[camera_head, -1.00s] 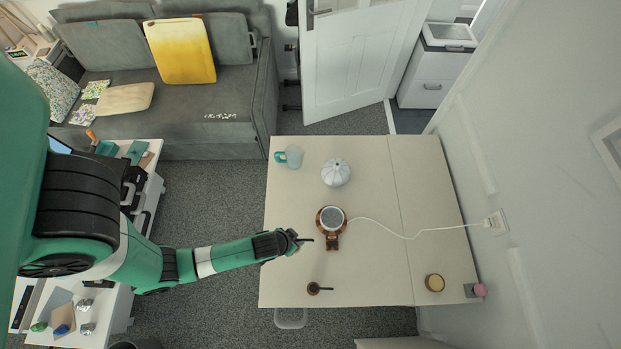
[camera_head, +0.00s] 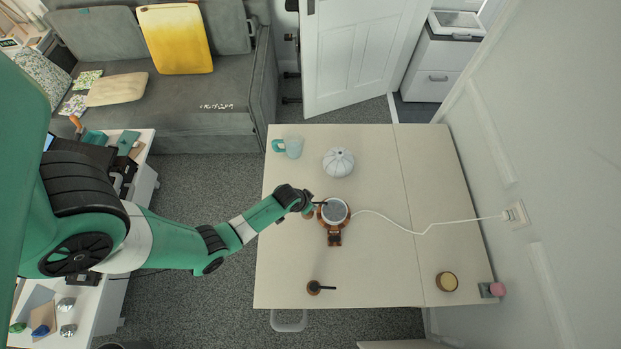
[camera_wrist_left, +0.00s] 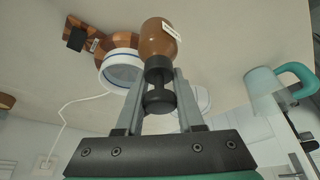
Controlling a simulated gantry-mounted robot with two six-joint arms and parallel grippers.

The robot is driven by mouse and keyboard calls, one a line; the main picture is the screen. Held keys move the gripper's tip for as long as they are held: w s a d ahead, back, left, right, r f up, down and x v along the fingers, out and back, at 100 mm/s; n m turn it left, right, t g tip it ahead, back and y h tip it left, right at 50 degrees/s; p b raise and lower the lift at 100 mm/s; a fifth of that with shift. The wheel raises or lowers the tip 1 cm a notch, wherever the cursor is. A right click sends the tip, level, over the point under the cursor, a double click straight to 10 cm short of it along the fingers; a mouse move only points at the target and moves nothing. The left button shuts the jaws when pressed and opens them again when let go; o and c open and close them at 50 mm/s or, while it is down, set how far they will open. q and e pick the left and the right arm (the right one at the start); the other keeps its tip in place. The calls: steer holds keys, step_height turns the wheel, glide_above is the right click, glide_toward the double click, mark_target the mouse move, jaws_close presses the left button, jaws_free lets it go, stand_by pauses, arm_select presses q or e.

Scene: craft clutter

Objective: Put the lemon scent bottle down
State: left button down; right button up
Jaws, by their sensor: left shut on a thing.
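In the left wrist view, an amber-brown bottle (camera_wrist_left: 158,40) with a pale label and a black dropper top sits between the fingers of my left gripper (camera_wrist_left: 159,78). The fingers are shut on the black top. I cannot read the label for the scent. In the head view my left gripper (camera_head: 313,205) is over the table (camera_head: 290,250), just left of the round wooden device with a white rim (camera_head: 335,211). I cannot tell if the bottle's base touches the table. My right gripper is not in view.
A white ribbed pot (camera_head: 338,162) and a teal-handled cup (camera_head: 293,147) stand farther back. A white cord (camera_head: 420,231) runs right to a wall socket. The table's right half is mostly clear.

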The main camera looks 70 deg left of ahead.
arm_select(q)
steer(key=b+x, duration=0.1)
steer(key=x, duration=0.1)
steer(key=s+b+x, duration=0.1)
steer(key=b+x, duration=0.1)
steer(key=shift+f, duration=0.15)
steer(key=shift+w, duration=0.1)
steer(key=c, duration=0.8)
jaws_free()
